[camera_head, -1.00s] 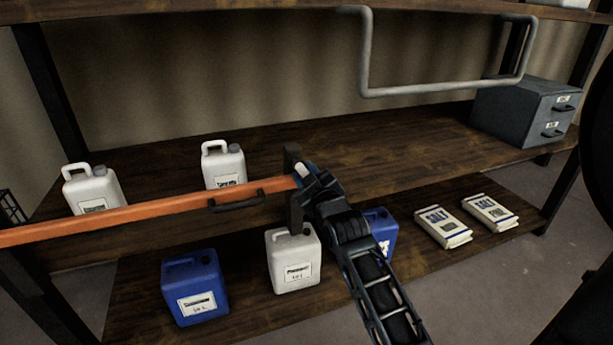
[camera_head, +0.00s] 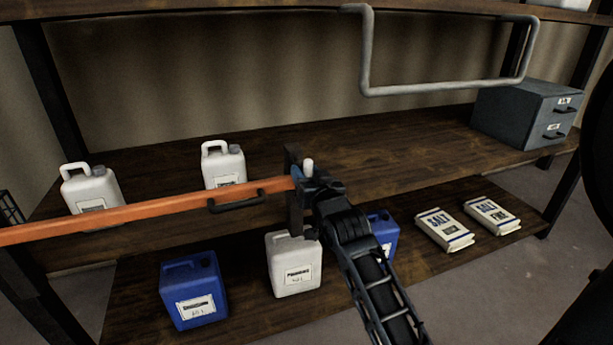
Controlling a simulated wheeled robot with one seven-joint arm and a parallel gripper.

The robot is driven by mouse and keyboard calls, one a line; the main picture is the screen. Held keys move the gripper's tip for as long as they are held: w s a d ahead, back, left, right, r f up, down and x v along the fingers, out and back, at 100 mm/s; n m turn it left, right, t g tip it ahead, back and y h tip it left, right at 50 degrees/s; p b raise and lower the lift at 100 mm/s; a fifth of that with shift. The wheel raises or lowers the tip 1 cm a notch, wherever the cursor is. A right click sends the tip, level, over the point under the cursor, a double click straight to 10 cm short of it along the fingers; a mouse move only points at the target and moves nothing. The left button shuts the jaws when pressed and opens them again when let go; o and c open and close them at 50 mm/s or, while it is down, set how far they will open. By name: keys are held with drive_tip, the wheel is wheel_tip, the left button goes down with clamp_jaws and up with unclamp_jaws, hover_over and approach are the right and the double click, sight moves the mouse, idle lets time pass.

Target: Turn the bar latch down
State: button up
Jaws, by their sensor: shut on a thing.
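An orange bar (camera_head: 130,212) with a black handle (camera_head: 237,199) crosses the front of the shelf from the left. Its right end meets a dark upright post (camera_head: 294,215). The bar latch is at this end, mostly hidden by my gripper; a small pale tip (camera_head: 309,165), seemingly part of the latch, sticks up there. My gripper (camera_head: 308,181) is at the post and shut on the latch. Its fingers are small and partly hidden, so the exact grasp and the latch's angle are hard to tell.
White jugs (camera_head: 89,190) (camera_head: 223,165) stand behind the bar. A white jug (camera_head: 293,264), blue jugs (camera_head: 194,290) (camera_head: 384,235) and salt bags (camera_head: 444,229) (camera_head: 491,215) are on the lower shelf. A grey pipe (camera_head: 440,88) hangs above; a grey drawer box (camera_head: 521,112) stands right.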

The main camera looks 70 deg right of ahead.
drive_tip(key=shift+m, duration=0.3)
drive_tip(key=o, duration=0.8)
drive_tip(key=shift+o, duration=0.2)
drive_tip(key=shift+f, duration=0.1)
drive_tip(key=b+v, duration=0.1)
drive_tip(key=v, duration=0.6)
drive_tip(key=shift+s+a, duration=0.2)
drive_tip(key=shift+a, duration=0.1)
